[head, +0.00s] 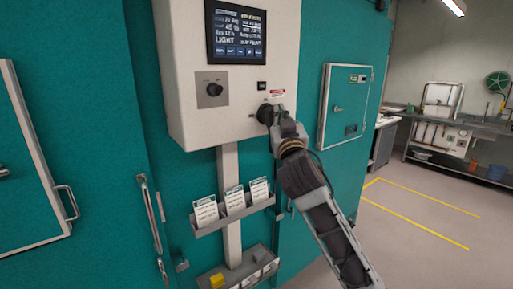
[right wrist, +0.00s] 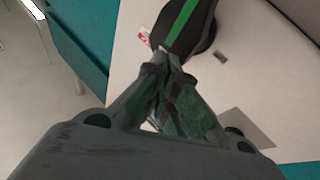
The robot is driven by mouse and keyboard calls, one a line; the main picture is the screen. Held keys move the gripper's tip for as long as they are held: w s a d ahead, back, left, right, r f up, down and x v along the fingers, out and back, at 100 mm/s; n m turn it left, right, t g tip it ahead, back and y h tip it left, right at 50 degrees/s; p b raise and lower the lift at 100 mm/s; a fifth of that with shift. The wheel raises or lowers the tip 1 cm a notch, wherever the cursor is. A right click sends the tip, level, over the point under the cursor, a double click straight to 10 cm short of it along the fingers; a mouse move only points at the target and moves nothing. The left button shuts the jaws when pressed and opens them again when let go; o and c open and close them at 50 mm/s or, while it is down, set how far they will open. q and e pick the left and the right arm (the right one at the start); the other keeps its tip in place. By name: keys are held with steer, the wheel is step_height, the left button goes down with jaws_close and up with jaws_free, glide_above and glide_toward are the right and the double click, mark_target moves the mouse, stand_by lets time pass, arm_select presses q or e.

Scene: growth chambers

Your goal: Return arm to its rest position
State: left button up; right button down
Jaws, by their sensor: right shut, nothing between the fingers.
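My right arm reaches in from the lower right in the head view. My right gripper (head: 277,116) is at the lower right of the white control box (head: 180,70), shut with nothing between its fingers. A black knob (head: 264,114) sits right beside the fingertips in that view. In the right wrist view the shut fingers (right wrist: 168,58) point at a black knob with a green stripe (right wrist: 188,22). The tips overlap its edge there; I cannot tell whether they touch it. My left gripper is not in view.
The box carries a lit screen (head: 236,34) and a small dial (head: 212,89). Card holders (head: 228,219) and a lower tray (head: 238,272) are below. Teal doors with handles stand on both sides. Open floor (head: 420,220) with yellow lines lies at right.

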steer(key=s+d+f+m+g+h, duration=0.1)
steer(key=s+d+f+g, duration=0.2)
steer(key=f, duration=0.9)
steer(key=s+d+f+g+h, duration=0.1)
steer(key=s+d+f+g, duration=0.25)
steer(key=f, duration=0.85)
steer(key=s+d+f+m+g, duration=0.1)
steer(key=s+d+f+g, duration=0.15)
steer(key=f, duration=0.95)
steer(key=s+d+f+n+g, duration=0.1)
steer(key=s+d+f+g, duration=0.3)
steer(key=s+f, duration=0.75)
steer(key=s+d+f+g, duration=0.3)
steer(key=s+f+g, duration=0.35)
steer(key=s, duration=0.85)
step_height(320, 180, down, 35)
steer(key=s, duration=0.2)
steer(key=s+d+f, duration=0.2)
steer(key=s+f, duration=0.8)
steer(key=s, duration=0.1)
steer(key=s+d+f+g, duration=0.1)
steer(key=s+f, duration=0.9)
steer(key=s, duration=0.1)
steer(key=shift+s+d, duration=0.3)
steer(key=shift+d, duration=0.1)
steer(key=shift+g, duration=0.25)
